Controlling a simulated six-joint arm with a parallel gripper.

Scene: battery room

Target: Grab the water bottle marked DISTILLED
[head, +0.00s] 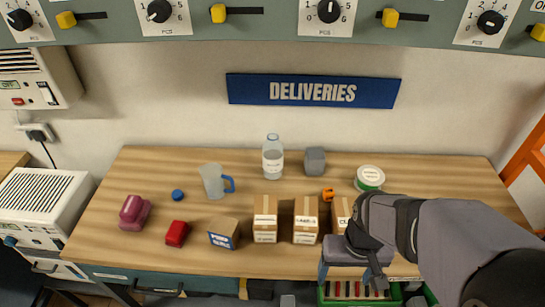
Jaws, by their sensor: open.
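A clear bottle (272,157) with a pale cap and a white label stands upright near the back of the wooden table, against the wall side. The label's print is too small to read. My gripper (350,272) is at the table's front edge on the right, in front of and to the right of the bottle. Its fingers are apart and nothing shows between them. My gripper and arm partly hide a cardboard box and the front right of the table.
Cardboard boxes (265,219) stand between my gripper and the bottle. A measuring jug (214,181) with a blue handle is left of the bottle, a grey block (315,161) right of it. A round white-and-green tub (369,178) is farther right. Control knobs line the panel above.

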